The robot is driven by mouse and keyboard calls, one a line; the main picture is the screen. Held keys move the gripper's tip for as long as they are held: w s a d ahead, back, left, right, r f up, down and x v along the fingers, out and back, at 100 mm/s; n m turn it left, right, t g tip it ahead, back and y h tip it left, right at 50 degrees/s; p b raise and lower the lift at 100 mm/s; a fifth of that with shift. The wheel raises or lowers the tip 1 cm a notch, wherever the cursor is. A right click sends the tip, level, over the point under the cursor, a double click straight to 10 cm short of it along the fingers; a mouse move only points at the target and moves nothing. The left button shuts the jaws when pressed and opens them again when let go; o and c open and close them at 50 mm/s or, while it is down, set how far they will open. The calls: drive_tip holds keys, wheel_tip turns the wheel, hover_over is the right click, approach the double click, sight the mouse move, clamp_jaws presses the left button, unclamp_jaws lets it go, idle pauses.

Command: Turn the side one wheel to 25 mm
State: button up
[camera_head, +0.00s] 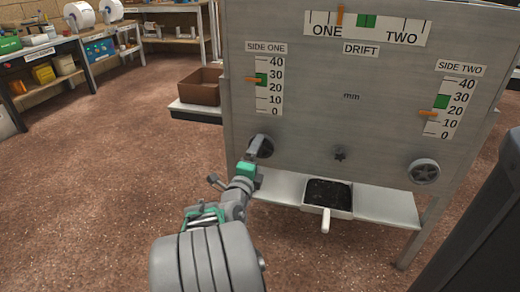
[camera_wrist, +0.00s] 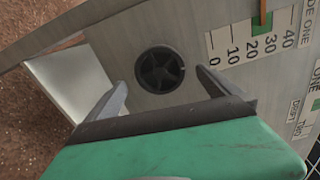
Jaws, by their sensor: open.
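The side one wheel (camera_head: 265,145) is a dark round handwheel on the lower left of the grey panel, partly hidden by my gripper (camera_head: 254,158). In the wrist view, the wheel (camera_wrist: 161,70) lies between the open fingers of my gripper (camera_wrist: 161,78). I cannot tell whether the fingers touch it. The side one scale (camera_head: 269,95) has an orange pointer (camera_head: 251,79) between 20 and 30, nearer 30. The pointer is level with the green band (camera_head: 262,79). The wrist view also shows this scale (camera_wrist: 254,40).
The side two wheel (camera_head: 424,172) and a small dark knob (camera_head: 340,153) are to the right. A brown box (camera_head: 201,94) stands behind left.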

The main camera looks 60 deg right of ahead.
sight(261, 148)
drive_tip(key=shift+d, duration=0.1)
drive_tip(key=shift+w+d, duration=0.15)
drive_tip(key=shift+d, duration=0.8)
drive_tip(key=shift+w+d, duration=0.15)
drive_tip(key=shift+d, duration=0.8)
drive_tip(key=c, duration=1.4)
drive_tip(key=o, duration=1.4)
